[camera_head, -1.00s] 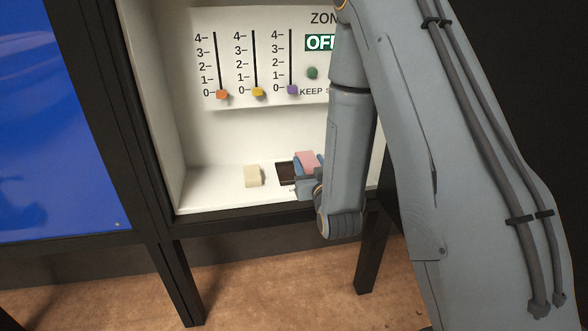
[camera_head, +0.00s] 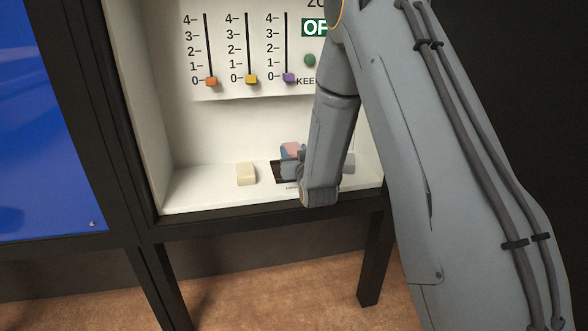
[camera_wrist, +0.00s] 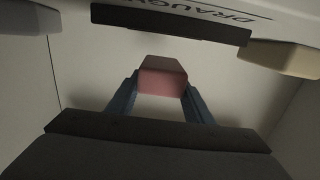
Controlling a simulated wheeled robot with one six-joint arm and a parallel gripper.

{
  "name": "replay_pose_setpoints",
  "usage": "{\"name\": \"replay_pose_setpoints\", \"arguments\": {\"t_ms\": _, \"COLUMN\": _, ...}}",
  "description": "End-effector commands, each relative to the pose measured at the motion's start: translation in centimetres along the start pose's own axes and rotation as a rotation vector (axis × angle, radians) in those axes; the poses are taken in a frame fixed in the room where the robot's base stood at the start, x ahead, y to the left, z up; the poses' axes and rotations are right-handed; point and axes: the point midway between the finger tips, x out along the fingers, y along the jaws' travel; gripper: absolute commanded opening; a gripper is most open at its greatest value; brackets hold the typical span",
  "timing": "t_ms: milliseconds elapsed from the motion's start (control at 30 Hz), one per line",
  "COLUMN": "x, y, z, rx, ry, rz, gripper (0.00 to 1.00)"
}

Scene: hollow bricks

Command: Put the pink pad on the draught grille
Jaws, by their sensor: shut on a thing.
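The pink pad (camera_head: 292,149) is held in my gripper (camera_head: 291,158), near the back edge of the dark draught grille (camera_head: 279,172) as the head view shows it. In the wrist view the pad (camera_wrist: 163,78) sits between the two blue fingers of my gripper (camera_wrist: 162,88), which are shut on its sides. The grille (camera_wrist: 170,25) shows there as a dark strip beside its printed label, apart from the pad in the picture. My wrist hides the right part of the grille in the head view. The pad's height above the shelf is hard to tell.
A cream block (camera_head: 246,174) stands left of the grille on the white shelf (camera_head: 200,190). A grey block (camera_head: 348,163) is to the right, partly behind my arm. A panel with several sliders (camera_head: 250,60) is at the back. Side walls bound the bay.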

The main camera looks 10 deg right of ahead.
Motion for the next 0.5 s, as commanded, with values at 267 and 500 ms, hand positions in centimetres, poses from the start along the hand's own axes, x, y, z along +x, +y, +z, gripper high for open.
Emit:
{"name": "replay_pose_setpoints", "arguments": {"t_ms": 267, "x": 0.1, "y": 0.0, "z": 2.4, "rx": 0.000, "ry": 0.000, "rz": 0.000, "gripper": 0.25}}
{"name": "replay_pose_setpoints", "arguments": {"t_ms": 500, "x": 0.2, "y": 0.0, "z": 4.8, "rx": 0.000, "ry": 0.001, "rz": 0.000, "gripper": 0.25}}
